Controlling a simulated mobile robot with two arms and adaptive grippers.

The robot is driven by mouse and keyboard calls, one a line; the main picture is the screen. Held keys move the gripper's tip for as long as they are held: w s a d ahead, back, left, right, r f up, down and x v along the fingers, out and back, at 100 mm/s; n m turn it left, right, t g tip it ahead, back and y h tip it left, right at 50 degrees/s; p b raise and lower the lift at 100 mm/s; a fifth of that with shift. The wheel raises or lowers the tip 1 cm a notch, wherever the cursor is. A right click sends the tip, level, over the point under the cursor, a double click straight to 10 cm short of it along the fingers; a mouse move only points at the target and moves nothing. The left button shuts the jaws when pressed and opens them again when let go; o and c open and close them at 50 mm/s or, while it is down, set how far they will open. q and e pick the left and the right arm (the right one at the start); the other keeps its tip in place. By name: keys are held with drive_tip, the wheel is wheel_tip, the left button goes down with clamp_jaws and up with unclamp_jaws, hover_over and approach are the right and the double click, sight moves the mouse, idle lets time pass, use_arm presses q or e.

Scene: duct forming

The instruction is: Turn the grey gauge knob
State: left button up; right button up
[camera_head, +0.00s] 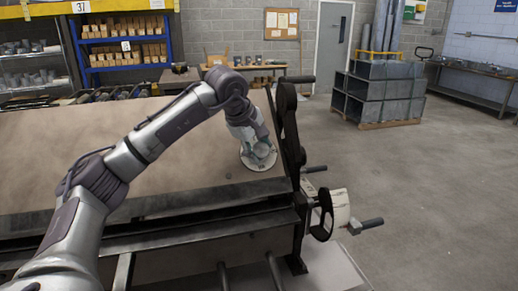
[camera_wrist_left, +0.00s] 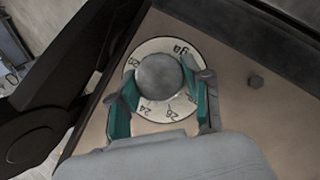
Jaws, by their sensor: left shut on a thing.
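The grey gauge knob (camera_wrist_left: 159,76) is a round grey disc on a pale dial (camera_wrist_left: 158,109) with dark numbers around its edge. In the head view the dial (camera_head: 261,165) lies flat near the right end of the brown machine top, and the knob is mostly hidden by my gripper. My left gripper (camera_head: 258,152) reaches down onto it from above. In the left wrist view the teal-lined fingers of my left gripper (camera_wrist_left: 160,98) stand on both sides of the knob and are shut on it. My right gripper is not in view.
The brown machine top (camera_head: 180,165) is broad and mostly bare. Black machine arms (camera_head: 290,125) and a handwheel (camera_head: 322,214) stand at its right end. Metal ducts (camera_head: 378,95) are stacked on a pallet farther back. The floor on the right is clear.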

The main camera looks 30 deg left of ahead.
use_arm(q)
drive_tip(key=shift+f+n+t+b, duration=0.3)
drive_tip(key=shift+n+b, duration=0.1)
drive_tip(key=shift+b, duration=0.55)
drive_tip(key=shift+c, duration=0.2)
drive_tip(key=n+t+b, duration=0.1)
drive_tip(key=n+b, duration=0.1)
drive_tip(key=b, duration=0.1)
drive_tip(key=n+t+b, duration=0.2)
drive_tip(key=b, duration=0.2)
drive_tip(key=shift+s+f+n+y, duration=0.1)
drive_tip(key=shift+f+n+y, duration=0.05)
drive_tip(key=shift+n+y, duration=0.15)
drive_tip(key=shift+d+r+n+t+y+b, duration=0.15)
drive_tip(key=shift+n+t+y+b, duration=0.35)
drive_tip(key=shift+n+b, duration=0.85)
drive_tip(key=shift+r, duration=0.1)
drive_tip(key=o, duration=1.2)
drive_tip(key=shift+c, duration=0.2)
